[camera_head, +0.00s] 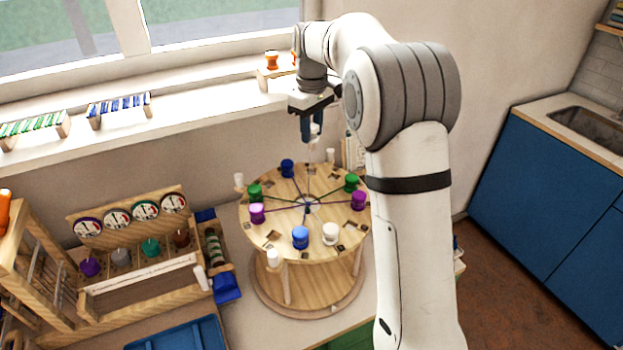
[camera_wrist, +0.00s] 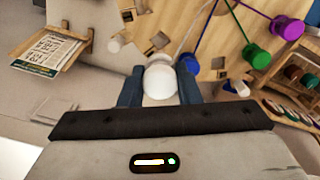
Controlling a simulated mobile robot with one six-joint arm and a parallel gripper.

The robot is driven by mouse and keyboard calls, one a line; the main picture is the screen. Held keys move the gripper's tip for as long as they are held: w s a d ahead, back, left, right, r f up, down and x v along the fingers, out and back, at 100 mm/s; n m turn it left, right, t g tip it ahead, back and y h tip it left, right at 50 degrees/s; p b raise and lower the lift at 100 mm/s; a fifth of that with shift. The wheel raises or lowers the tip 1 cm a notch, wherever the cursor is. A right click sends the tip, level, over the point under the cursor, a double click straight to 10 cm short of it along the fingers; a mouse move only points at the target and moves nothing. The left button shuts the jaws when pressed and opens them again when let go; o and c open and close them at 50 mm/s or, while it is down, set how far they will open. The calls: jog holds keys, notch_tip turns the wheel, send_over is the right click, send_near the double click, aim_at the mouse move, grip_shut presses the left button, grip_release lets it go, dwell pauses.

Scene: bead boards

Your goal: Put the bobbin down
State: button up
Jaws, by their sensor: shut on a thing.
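My gripper (camera_head: 312,128) hangs above the far edge of a round wooden board (camera_head: 285,215). Its two blue fingers are shut on a white bobbin (camera_wrist: 160,84), seen end-on between them in the wrist view. The bobbin also shows in the head view (camera_head: 316,130), above the board. A pale thread appears to run down from it toward the board's centre. My arm hides part of the right rim.
Dark square slots lie among the bobbins. White knobs (camera_head: 239,180) stand at the board's rim. A printed card on a wooden stand (camera_wrist: 48,50) is beside the board. A wooden rack with dials (camera_head: 145,212) stands left, with a blue tray (camera_head: 185,335) in front.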

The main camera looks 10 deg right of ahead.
notch_tip(320, 180, down, 10)
jog(key=p, duration=0.2)
jog(key=shift+a, duration=0.1)
jog(key=shift+w+f, duration=0.1)
jog(key=shift+f, duration=0.1)
jog(key=o, duration=1)
notch_tip(320, 180, up, 12)
jog(key=shift+r+b, duration=0.1)
jog(key=shift+b, duration=0.8)
jog(key=s+d+r+m+t, duration=0.1)
jog(key=s+d+m, duration=0.2)
jog(key=s, duration=0.9)
jog(key=s+d+r+m+t, duration=0.1)
jog(key=s+d+m+t, duration=0.15)
jog(key=s, duration=0.95)
jog(key=s+f+m, duration=0.1)
jog(key=s, duration=0.2)
jog(key=s+f+m, duration=0.1)
jog(key=s+f, duration=0.1)
jog(key=s, duration=0.2)
jog(key=s+d+f+m, duration=0.1)
jog(key=s+f, duration=0.1)
jog(key=s, duration=0.1)
jog(key=shift+s+f, duration=0.2)
jog(key=shift+s, duration=0.1)
